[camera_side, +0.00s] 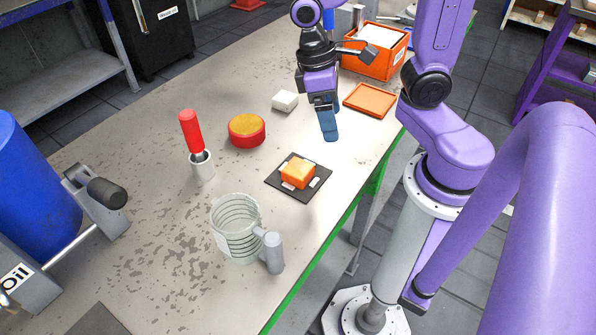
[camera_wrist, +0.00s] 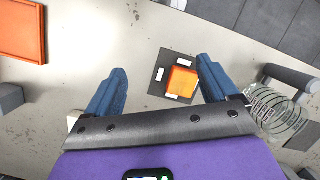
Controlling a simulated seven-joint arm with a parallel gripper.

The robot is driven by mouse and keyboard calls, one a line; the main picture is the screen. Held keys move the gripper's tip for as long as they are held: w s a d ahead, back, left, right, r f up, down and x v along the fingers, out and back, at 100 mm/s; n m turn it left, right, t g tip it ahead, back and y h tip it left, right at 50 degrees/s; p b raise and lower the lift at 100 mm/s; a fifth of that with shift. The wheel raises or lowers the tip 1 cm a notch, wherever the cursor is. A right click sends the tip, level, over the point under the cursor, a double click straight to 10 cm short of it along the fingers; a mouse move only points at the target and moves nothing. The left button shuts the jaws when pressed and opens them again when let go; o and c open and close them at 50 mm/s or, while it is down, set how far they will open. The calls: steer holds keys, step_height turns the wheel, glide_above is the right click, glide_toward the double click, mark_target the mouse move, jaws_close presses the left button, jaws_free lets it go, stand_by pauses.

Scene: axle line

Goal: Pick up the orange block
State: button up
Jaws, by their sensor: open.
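The orange block (camera_side: 298,173) sits on a dark square pad (camera_side: 287,189) with white marks, on the workbench. It also shows in the wrist view (camera_wrist: 181,81), on the same pad, between the lines of my two blue fingers and nearer the right one. My gripper (camera_side: 329,136) is above the bench, behind the block in the side view, apart from it. In the wrist view my gripper (camera_wrist: 160,85) has its fingers spread wide with nothing between them. The block is fully visible in the side view.
A glass mug (camera_side: 237,230) stands in front of the pad. A red-handled tool in a cup (camera_side: 202,167), a red and yellow round tin (camera_side: 247,131) and a white block (camera_side: 285,101) stand nearby. An orange tray (camera_side: 370,101) and an orange bin (camera_side: 368,62) are farther back.

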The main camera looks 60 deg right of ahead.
steer(key=w+d+f+m+g+y, duration=0.3)
steer(key=w+d+m+g+y, duration=0.25)
steer(key=m, duration=0.65)
steer(key=m+t+y, duration=0.8)
steer(key=m+y, duration=0.1)
steer(key=m, duration=0.2)
glide_toward(300, 165)
steer(key=shift+h, duration=0.25)
steer(key=x, duration=0.6)
steer(key=shift+w+r, duration=0.15)
steer(key=shift+r, duration=0.05)
steer(key=shift+x, duration=2.55)
